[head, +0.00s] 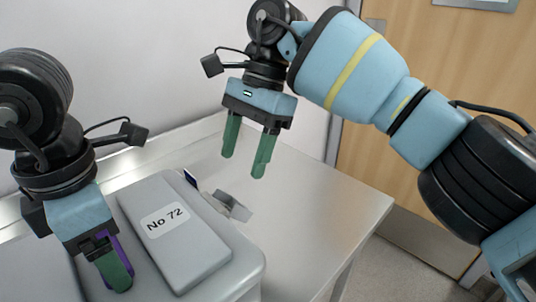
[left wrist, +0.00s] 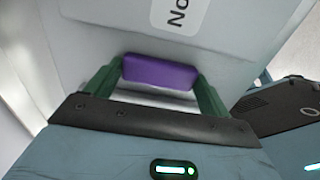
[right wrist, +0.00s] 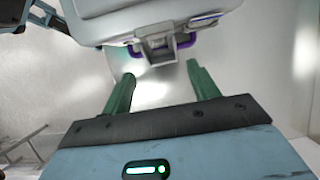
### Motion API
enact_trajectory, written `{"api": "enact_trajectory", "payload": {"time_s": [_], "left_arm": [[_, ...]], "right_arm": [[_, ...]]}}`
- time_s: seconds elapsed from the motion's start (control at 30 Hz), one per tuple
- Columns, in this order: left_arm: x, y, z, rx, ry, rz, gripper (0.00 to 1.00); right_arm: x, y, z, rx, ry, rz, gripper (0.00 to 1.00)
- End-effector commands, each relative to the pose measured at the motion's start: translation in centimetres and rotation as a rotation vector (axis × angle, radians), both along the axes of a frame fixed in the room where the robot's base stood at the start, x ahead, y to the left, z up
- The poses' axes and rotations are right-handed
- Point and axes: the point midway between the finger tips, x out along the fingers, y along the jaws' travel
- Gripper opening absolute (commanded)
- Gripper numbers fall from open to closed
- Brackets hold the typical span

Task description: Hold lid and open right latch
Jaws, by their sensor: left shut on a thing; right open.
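A grey case with a lid (head: 180,242) labelled "No 72" sits on the white table. My left gripper (head: 114,280) is shut on a purple handle at the lid's near-left side. The handle (left wrist: 160,72) spans between its green fingers in the left wrist view. A grey latch (head: 232,206) sticks out from the case's right side. In the right wrist view, the latch (right wrist: 157,50) hangs from the case edge beside a purple part (right wrist: 186,41). My right gripper (head: 243,166) is open and empty, pointing down above the table, apart from the latch.
The white table (head: 325,205) is clear to the right of the case. A pale wall (head: 150,60) stands behind it. A wooden door (head: 440,70) is at the right, beyond the table edge.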

Motion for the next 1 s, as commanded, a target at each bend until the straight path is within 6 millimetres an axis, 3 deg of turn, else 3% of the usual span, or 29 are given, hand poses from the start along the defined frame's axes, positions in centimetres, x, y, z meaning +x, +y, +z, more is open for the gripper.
{"api": "enact_trajectory", "payload": {"time_s": [0.07, 0.57, 1.0], "left_arm": [[0.0, 0.0, 0.1, -0.001, -0.002, 0.000, 0.34], [0.0, 0.0, 0.1, -0.001, -0.002, 0.000, 0.34], [0.0, 0.0, 0.1, -0.001, -0.002, 0.000, 0.34]], "right_arm": [[0.2, -0.2, 0.7, 0.009, 0.007, -0.006, 0.60], [-1.0, 1.2, -1.5, 0.325, 0.382, -0.267, 0.60], [-0.1, -1.5, -0.9, 0.575, 0.837, -0.557, 0.60]]}}
